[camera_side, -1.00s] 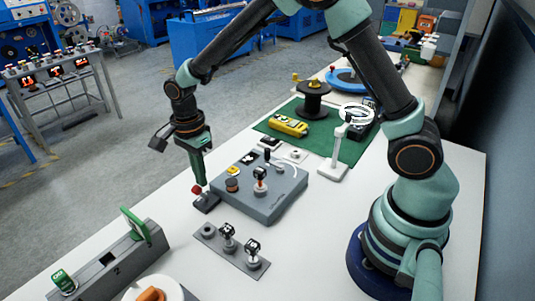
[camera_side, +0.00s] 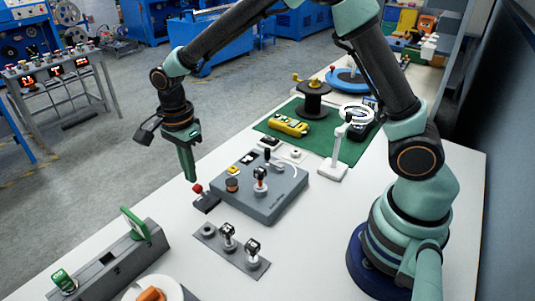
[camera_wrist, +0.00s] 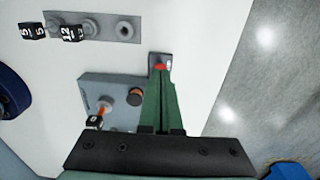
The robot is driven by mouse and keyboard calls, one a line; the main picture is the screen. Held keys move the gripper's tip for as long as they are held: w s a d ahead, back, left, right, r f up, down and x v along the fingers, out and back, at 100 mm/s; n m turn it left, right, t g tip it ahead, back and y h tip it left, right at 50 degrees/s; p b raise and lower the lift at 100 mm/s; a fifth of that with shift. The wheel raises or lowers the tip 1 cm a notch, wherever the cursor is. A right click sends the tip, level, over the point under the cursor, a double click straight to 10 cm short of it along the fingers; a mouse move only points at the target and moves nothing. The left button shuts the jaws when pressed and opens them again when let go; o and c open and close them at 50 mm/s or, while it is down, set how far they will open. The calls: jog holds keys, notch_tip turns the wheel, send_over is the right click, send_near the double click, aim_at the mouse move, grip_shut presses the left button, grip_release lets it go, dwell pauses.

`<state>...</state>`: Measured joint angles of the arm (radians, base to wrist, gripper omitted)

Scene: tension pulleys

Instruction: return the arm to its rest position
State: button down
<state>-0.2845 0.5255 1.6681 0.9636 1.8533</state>
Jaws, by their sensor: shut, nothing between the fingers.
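My gripper (camera_side: 190,177) is shut and empty, its green fingers pointing down. In the side view it hangs above the left edge of the table, close to a dark block with a red knob (camera_side: 198,189). In the wrist view the closed fingertips (camera_wrist: 161,82) appear just below the red knob (camera_wrist: 160,67); I cannot tell the exact gap. A grey box (camera_side: 262,192) with a pulley post and knobs stands to the right of the gripper. My arm reaches over the table from the base at right.
A grey plate (camera_side: 230,246) with several posts lies in front of the box. A long grey rail (camera_side: 105,266) with green parts is at front left. A green mat (camera_side: 345,150) with a yellow tool and black spool is behind. A white stand (camera_side: 336,166) stands near the mat.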

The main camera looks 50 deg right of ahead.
jog(key=a+r, duration=0.5)
jog(key=r, duration=0.1)
jog(key=s+d+r+n+t, duration=0.3)
jog(key=s+d+r+n, duration=0.3)
jog(key=d+r+n, duration=0.3)
jog(key=s+d+n+t, duration=0.2)
jog(key=s+d+n, duration=0.6)
jog(key=n, duration=0.1)
jog(key=shift+s+d+f+t, duration=0.15)
jog(key=shift+d+f+t, duration=0.15)
jog(key=shift+t, duration=0.1)
